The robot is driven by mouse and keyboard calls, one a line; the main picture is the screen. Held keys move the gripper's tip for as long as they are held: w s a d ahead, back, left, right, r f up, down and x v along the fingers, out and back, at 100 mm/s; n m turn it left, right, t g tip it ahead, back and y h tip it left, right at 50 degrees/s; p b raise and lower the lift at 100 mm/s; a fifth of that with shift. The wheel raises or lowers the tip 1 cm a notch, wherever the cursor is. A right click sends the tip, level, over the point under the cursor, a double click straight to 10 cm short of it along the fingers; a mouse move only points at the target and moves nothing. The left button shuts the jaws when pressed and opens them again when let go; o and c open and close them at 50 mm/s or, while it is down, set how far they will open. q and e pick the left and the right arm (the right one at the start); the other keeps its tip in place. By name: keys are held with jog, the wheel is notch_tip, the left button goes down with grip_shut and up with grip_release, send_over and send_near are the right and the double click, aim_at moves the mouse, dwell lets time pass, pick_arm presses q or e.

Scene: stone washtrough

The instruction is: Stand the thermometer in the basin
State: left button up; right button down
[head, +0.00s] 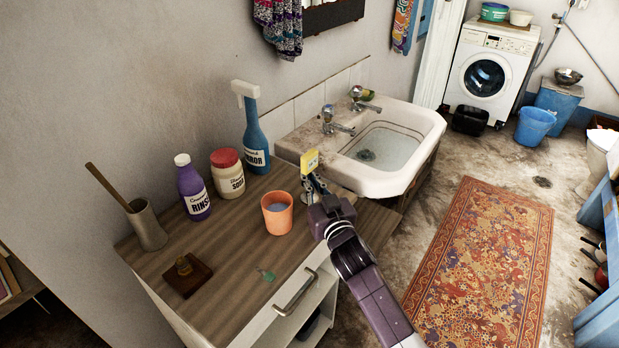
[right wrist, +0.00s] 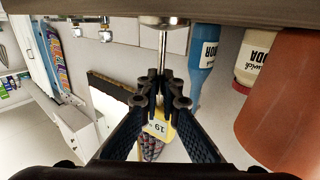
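The thermometer has a yellow head (head: 310,160), a thin metal stem (right wrist: 163,50) and a round silver foot (right wrist: 164,21). It is upright at the right edge of the wooden counter (head: 235,245), beside the orange cup (head: 277,212). I cannot tell if its foot touches the counter. My right gripper (head: 313,183) has its fingers drawn together around the stem, just below the yellow head (right wrist: 158,128); the right wrist view is upside down. The white basin (head: 390,148) lies behind and to the right, with water in it. My left gripper is not in view.
On the counter stand a blue spray bottle (head: 256,135), a white jar with a red lid (head: 228,174), a purple bottle (head: 192,187) and a pot with a stick (head: 147,226). Two taps (head: 336,123) rise at the basin's back rim. The basin's front side is clear.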

jog(key=c, duration=2.2)
grip_release()
jog(key=shift+o, duration=0.2)
jog(key=shift+f, duration=0.1)
